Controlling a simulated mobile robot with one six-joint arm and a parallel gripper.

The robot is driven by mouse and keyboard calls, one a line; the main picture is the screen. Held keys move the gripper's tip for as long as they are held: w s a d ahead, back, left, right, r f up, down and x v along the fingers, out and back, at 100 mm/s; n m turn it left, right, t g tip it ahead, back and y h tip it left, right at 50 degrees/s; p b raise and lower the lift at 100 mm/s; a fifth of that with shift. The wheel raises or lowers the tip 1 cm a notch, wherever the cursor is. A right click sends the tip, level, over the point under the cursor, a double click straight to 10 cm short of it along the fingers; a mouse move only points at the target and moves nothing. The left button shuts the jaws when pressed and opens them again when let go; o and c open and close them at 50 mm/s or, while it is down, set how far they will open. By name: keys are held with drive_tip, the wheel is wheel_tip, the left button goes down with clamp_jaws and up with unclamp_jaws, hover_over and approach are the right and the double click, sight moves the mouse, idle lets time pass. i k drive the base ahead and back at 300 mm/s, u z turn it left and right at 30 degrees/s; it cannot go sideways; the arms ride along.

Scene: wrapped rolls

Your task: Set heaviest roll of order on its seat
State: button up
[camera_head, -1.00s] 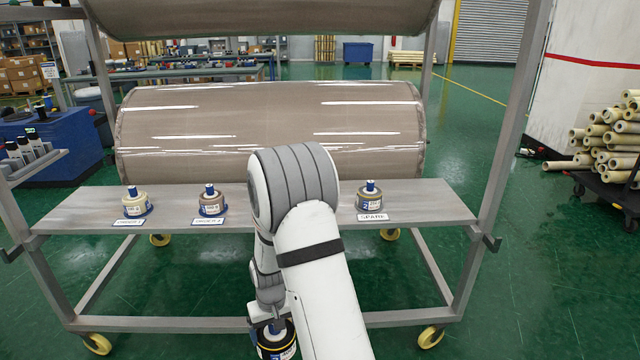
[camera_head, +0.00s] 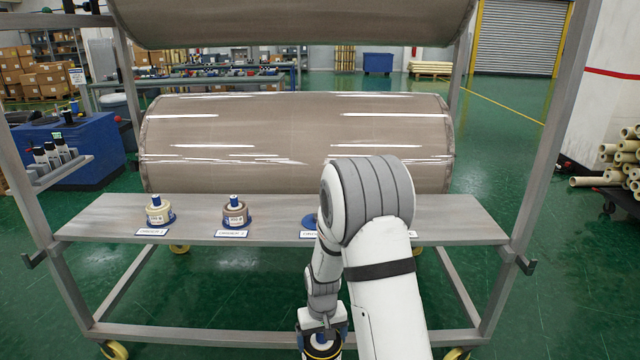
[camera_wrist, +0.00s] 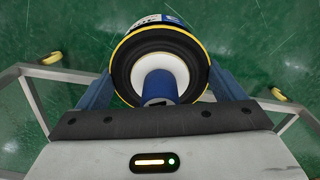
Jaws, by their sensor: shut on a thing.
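My gripper (camera_head: 322,338) is low in front of the shelf, at the bottom edge of the head view. It is shut on a black roll (camera_head: 322,352) with yellow bands and a blue core. In the wrist view the held roll (camera_wrist: 122,75) sits between the blue fingers, its white and blue hub facing the camera. On the shelf (camera_head: 460,222), a cream roll (camera_head: 158,213) and a brown roll (camera_head: 235,215) stand on blue seats behind order labels. Right of them, a third blue seat (camera_head: 310,221) shows partly, bare where visible. My arm hides the rest and the spare's place.
A large wrapped roll (camera_head: 295,130) lies behind the shelf, with another above it. Grey rack posts (camera_head: 545,150) flank the shelf, with hooks low on both sides. A blue cart (camera_head: 90,150) stands at left, and tubes are stacked at right.

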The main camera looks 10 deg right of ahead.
sight(235, 213)
drive_tip(key=i, duration=0.9)
